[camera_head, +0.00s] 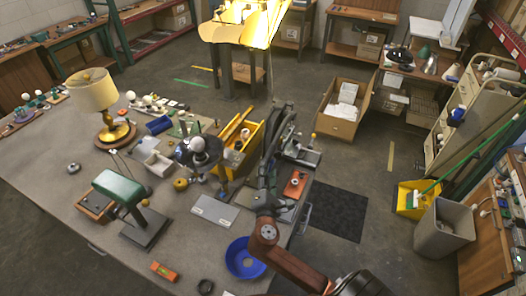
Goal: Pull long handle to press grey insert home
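My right arm comes in from the bottom right, and its dark gripper (268,172) points away over the right part of the table. The gripper is next to a tall dark upright shape (283,128), probably the press with its long handle. The dark parts overlap, so I cannot tell handle from frame, or whether the fingers touch it. The finger gap is too small and dark to read. I cannot make out the grey insert; it is hidden or too small. My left gripper is not in view.
A yellow bin (251,148) stands left of the dark upright. A blue bowl (245,258) lies by the front edge, near my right arm. The table's front left is mostly clear.

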